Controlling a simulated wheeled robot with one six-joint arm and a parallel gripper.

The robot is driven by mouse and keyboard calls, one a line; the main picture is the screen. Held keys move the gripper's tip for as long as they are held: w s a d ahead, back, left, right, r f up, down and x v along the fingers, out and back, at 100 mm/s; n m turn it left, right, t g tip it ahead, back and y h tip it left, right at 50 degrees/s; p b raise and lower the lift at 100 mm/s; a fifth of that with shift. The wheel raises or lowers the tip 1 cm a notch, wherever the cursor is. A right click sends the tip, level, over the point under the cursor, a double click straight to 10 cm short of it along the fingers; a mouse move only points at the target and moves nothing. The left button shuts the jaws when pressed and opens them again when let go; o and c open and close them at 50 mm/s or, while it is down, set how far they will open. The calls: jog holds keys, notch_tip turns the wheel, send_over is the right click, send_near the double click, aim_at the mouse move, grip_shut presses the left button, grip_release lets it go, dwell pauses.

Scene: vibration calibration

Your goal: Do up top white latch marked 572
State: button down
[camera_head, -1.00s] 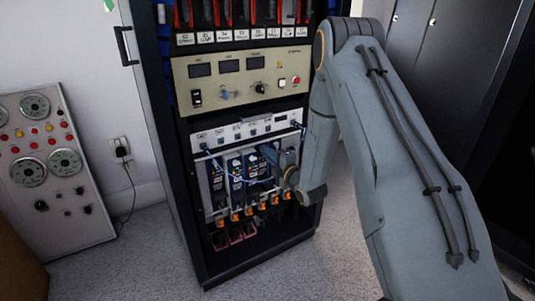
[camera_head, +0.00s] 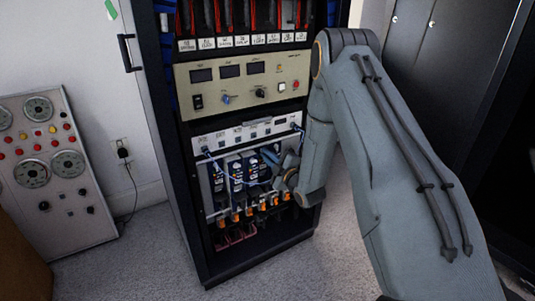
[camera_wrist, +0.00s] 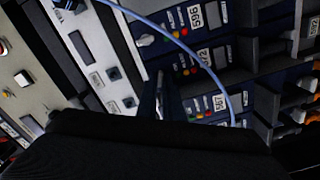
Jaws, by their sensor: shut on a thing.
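In the wrist view, dark blue modules carry number labels, one reading 596 (camera_wrist: 196,14) and one that looks like 567 (camera_wrist: 220,103). A small white latch (camera_wrist: 147,40) sits at the top end of the 596 module. My gripper (camera_wrist: 158,97) is at the top end of the neighbouring module, its dark fingers closed on a small part that they hide. In the head view my gripper (camera_head: 280,167) is at the right part of the module row; the latch there is too small to tell.
A blue cable (camera_wrist: 176,36) arcs across the modules close to my gripper. A white panel (camera_head: 246,133) with cable plugs lies just above the row, below a beige control panel (camera_head: 243,84). Orange-tipped parts (camera_head: 248,210) line the bottom of the row. Open floor lies before the rack.

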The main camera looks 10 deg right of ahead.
jog(key=m+p, duration=0.4)
jog(key=m, duration=0.8)
jog(key=shift+m, duration=0.3)
dwell(0.4)
jog(key=c, duration=1.9)
grip_release()
jog(key=p+v, duration=0.1)
jog(key=v, duration=0.6)
jog(key=shift+s, duration=0.35)
jog(key=shift+d, duration=0.1)
